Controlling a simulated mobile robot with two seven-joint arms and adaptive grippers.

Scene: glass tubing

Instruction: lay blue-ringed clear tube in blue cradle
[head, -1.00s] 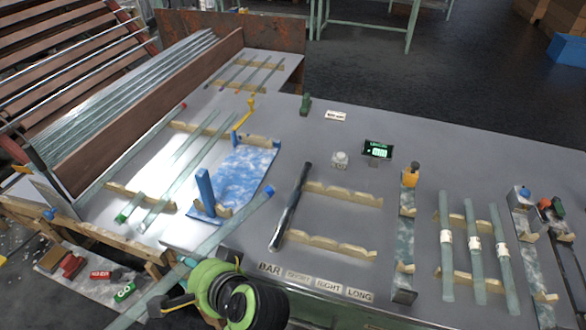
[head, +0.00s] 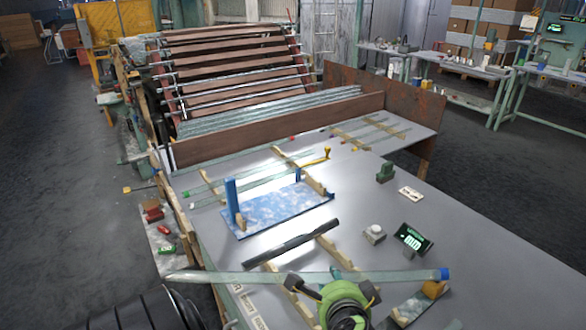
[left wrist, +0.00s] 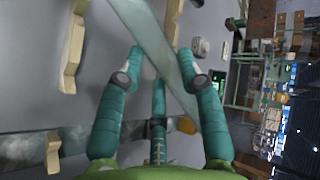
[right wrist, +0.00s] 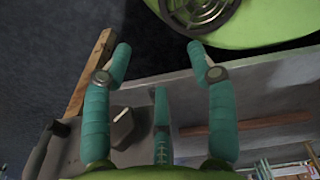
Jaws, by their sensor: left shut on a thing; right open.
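The clear tube (head: 230,277) with a blue ring (head: 444,274) at its right end is in my left gripper (head: 343,282). In the head view it lies nearly level across the picture, over the near part of the table. In the left wrist view the tube (left wrist: 150,40) passes slantwise between the fingers (left wrist: 163,75). The blue cradle (head: 280,210) is a mottled blue board with a tall blue post and pale notched supports; it stands farther back, apart from the tube. My right gripper (right wrist: 160,60) is open and empty in the right wrist view.
A dark bar (head: 292,244) lies on a wooden rack between cradle and tube. Behind the cradle, other clear tubes (head: 215,190) rest on wooden racks near a brown board (head: 270,130). A green-lit display (head: 413,237) and a small grey device (head: 374,234) stand to the right.

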